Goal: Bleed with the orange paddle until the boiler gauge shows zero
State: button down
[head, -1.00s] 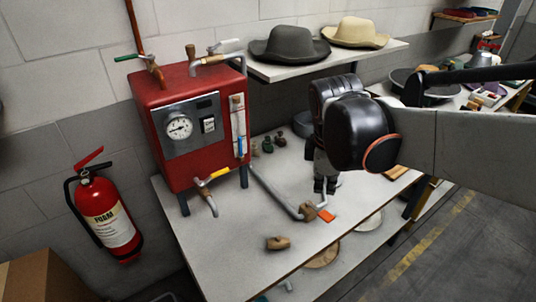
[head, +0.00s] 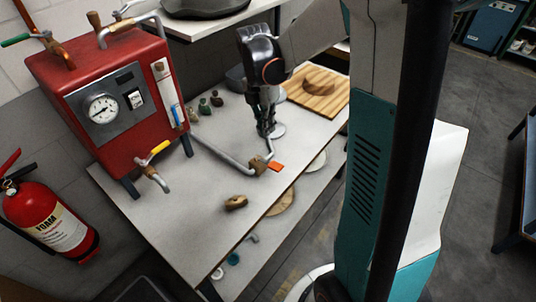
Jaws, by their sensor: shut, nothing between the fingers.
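The orange paddle (head: 276,167) sticks out to the right of a brass-coloured valve (head: 258,165) near the table's right edge. A grey pipe (head: 222,151) runs from the red boiler (head: 108,95) to that valve. The round boiler gauge (head: 103,108) is on the boiler's front panel; its dark needle shows, but the dial is too small to read. My gripper (head: 266,133) is shut and empty, pointing down, just beyond the valve and paddle in the picture. It appears apart from the paddle. A thin upright tube by the valve partly meets the fingertips in view.
A yellow-handled tap (head: 155,152) is at the boiler's lower front. A loose brass fitting (head: 236,202) lies on the table (head: 190,215). A wooden board (head: 318,90) lies behind my gripper. A fire extinguisher (head: 50,218) hangs at left.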

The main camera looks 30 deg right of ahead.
aim_at(273, 167)
dwell(0.3)
jog(key=f+b, duration=0.1)
jog(key=f, duration=0.3)
jog(key=s+f+b, duration=0.1)
jog(key=f+b, duration=0.1)
jog(key=f, duration=0.3)
jog(key=s+f+b, duration=0.1)
jog(key=f+b, duration=0.1)
jog(key=f, duration=0.3)
jog(key=shift+d, duration=0.35)
